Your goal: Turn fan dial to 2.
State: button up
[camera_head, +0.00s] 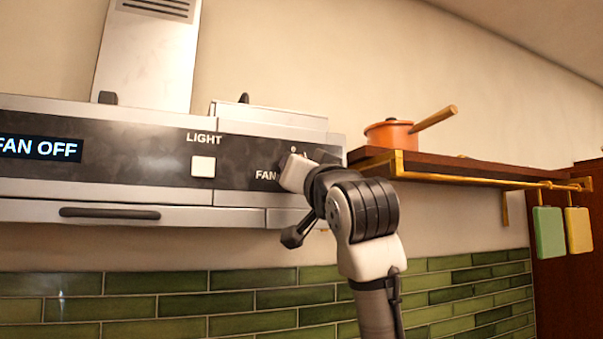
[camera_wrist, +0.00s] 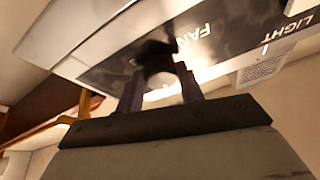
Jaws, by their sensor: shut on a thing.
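The range hood (camera_head: 110,165) has a dark front panel. Its display (camera_head: 38,148) reads "FAN OFF". The "FAN" label (camera_head: 265,175) is at the panel's right, and my gripper (camera_head: 292,172) is against the panel just right of it, hiding the dial in the head view. In the wrist view, my two dark fingers (camera_wrist: 160,72) reach to the panel beside the upside-down "FAN" lettering and are closed on the dark fan dial (camera_wrist: 155,52). The dial's pointer and setting are not readable.
A white light button (camera_head: 203,166) sits left of the fan label. To the right, a wooden shelf (camera_head: 470,168) holds an orange pot (camera_head: 390,134), with green and yellow boards (camera_head: 549,232) hanging from its rail. Green tiles (camera_head: 180,303) line the wall below.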

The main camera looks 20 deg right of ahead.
jog(key=m+g+h, duration=0.1)
jog(key=m+h, duration=0.1)
jog(key=m, duration=0.4)
jog(key=m+g+h, duration=0.2)
jog(key=m, duration=0.5)
jog(key=a+r+m+g+h, duration=0.1)
jog(key=m+g, duration=0.1)
jog(key=m, duration=0.5)
jog(key=shift+r+h+p, duration=0.1)
jog(key=shift+h+p, duration=0.2)
jog(key=shift+h, duration=0.1)
jog(key=shift+m, duration=0.3)
jog(key=o, duration=1)
jog(key=shift+s+a, duration=0.1)
jog(key=shift+s, duration=0.05)
jog(key=b+v, duration=0.5)
jog(key=v, duration=0.8)
jog(key=shift+s+a+r, duration=0.15)
jog(key=shift+s+r, duration=0.1)
jog(key=shift+s, duration=0.05)
